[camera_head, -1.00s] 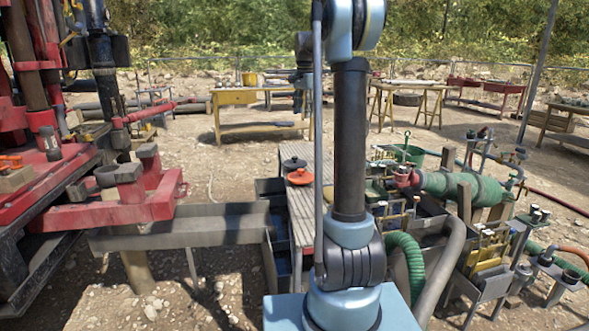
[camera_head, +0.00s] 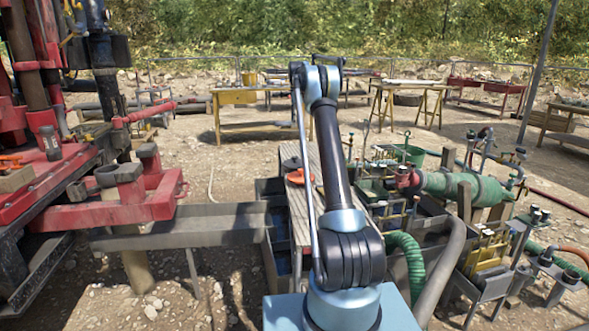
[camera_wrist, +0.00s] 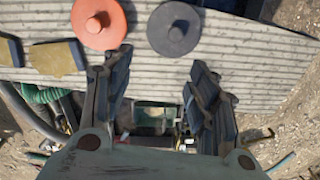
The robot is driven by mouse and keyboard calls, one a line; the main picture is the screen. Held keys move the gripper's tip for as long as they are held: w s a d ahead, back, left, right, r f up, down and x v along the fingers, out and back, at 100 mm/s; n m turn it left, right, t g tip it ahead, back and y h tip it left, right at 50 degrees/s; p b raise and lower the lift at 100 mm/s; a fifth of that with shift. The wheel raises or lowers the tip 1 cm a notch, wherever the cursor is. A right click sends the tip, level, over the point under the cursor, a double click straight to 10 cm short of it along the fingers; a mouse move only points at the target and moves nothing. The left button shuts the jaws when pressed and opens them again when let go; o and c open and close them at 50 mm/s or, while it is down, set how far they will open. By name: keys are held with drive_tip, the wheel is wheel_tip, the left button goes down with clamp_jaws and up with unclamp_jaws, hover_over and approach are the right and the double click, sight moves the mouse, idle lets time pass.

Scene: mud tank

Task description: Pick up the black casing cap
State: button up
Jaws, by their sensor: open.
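The black casing cap (camera_wrist: 174,28) is a dark round disc with a raised knob. It lies on a grey slatted board (camera_wrist: 265,75), just beyond my fingertips in the wrist view. My gripper (camera_wrist: 160,68) is open and empty, with its two fingers apart and pointing towards the board. The cap also shows in the head view (camera_head: 291,163), left of my arm. My gripper cannot be made out in the head view.
An orange cap (camera_wrist: 99,24) lies beside the black one, to its left. Two small tan-and-dark blocks (camera_wrist: 57,58) lie further left. Green pipework (camera_head: 445,186) and valves stand right of the board; a red rig (camera_head: 110,200) stands left.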

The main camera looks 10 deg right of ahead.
drive_tip(key=m, duration=0.2)
hover_over(295, 157)
wheel_tip(295, 157, down, 5)
drive_tip(key=f, duration=1.7)
drive_tip(key=shift+w+f, duration=0.2)
drive_tip(key=shift+f, duration=0.05)
drive_tip(key=c, duration=1.3)
